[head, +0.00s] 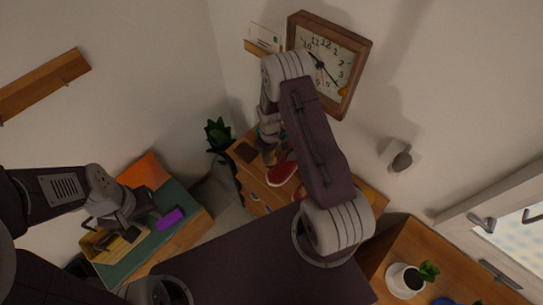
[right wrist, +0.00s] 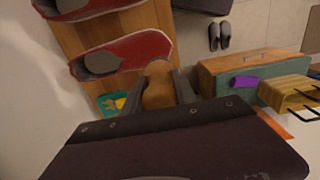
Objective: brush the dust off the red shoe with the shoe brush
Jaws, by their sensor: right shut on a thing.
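A red shoe (right wrist: 125,54) with a grey opening lies on the wooden cabinet top in the right wrist view, and a second red shoe (right wrist: 100,8) lies beyond it, partly cut off. In the head view a red shoe (head: 282,173) shows beside my right arm. My right gripper (right wrist: 159,88) is shut on the brown shoe brush (right wrist: 158,80), close beside the nearer shoe. I cannot tell whether the brush touches the shoe. My arm hides part of this in the head view. My left gripper (head: 108,222) is above the green-topped cabinet; its fingertips are unclear.
A clock (head: 326,66) hangs above the shoe cabinet. A plant (head: 218,137) stands to its left. Grey slippers (right wrist: 220,36) lie on the floor.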

